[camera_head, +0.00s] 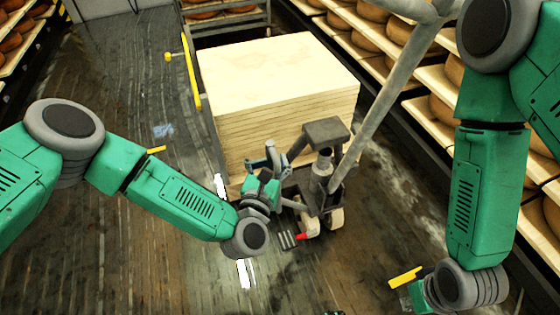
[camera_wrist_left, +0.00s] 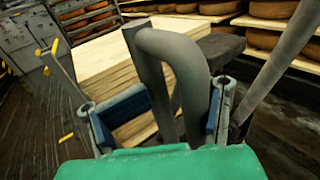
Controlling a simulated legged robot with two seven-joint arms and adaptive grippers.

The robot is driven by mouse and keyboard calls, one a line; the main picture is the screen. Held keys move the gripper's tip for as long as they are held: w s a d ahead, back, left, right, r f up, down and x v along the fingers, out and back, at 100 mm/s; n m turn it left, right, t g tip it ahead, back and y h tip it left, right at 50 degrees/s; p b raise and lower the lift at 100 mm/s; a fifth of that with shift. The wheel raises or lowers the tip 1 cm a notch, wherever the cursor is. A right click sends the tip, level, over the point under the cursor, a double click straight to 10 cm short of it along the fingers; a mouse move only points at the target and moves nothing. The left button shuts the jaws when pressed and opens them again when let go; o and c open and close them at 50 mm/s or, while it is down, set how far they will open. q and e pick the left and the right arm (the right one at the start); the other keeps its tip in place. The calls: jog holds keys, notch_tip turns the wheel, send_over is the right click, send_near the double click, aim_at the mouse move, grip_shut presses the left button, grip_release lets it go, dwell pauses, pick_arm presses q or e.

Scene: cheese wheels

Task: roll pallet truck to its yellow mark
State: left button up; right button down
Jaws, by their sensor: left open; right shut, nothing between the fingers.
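The grey pallet truck (camera_head: 318,178) stands under a tall stack of pale boards (camera_head: 270,75), its long handle (camera_head: 385,95) slanting up to the right. My left gripper (camera_head: 272,160) is at the truck's near left side, open. In the left wrist view, its blue-padded fingers (camera_wrist_left: 168,112) stand on either side of a bent grey tube (camera_wrist_left: 180,45); I cannot tell whether they touch it. My right gripper (camera_head: 415,297) is low at the right, shut and empty, partly hidden by its wrist. Yellow strips lie on the floor at the right (camera_head: 405,277) and left (camera_head: 156,150).
Shelves of cheese wheels (camera_head: 440,75) run along the right side, close to the truck. A rack (camera_head: 225,18) stands behind the stack. A yellow rail (camera_head: 190,75) stands at the stack's left. White dashes (camera_head: 244,273) mark the floor. Open floor lies left.

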pick_arm(q)
jog(key=shift+w+a+f, duration=0.1)
jog(key=shift+w+a, duration=0.15)
jog(key=shift+a, duration=0.4)
jog(key=shift+s, duration=0.1)
pick_arm(e)
jog(key=shift+w+a+r, duration=0.15)
jog(key=shift+a, duration=0.15)
pick_arm(q)
jog(key=shift+s+d, duration=0.1)
jog(key=shift+d, duration=0.15)
jog(key=shift+s, duration=0.2)
jog(key=v, duration=1.1)
jog(key=shift+s, duration=0.3)
jog(key=shift+a, duration=0.15)
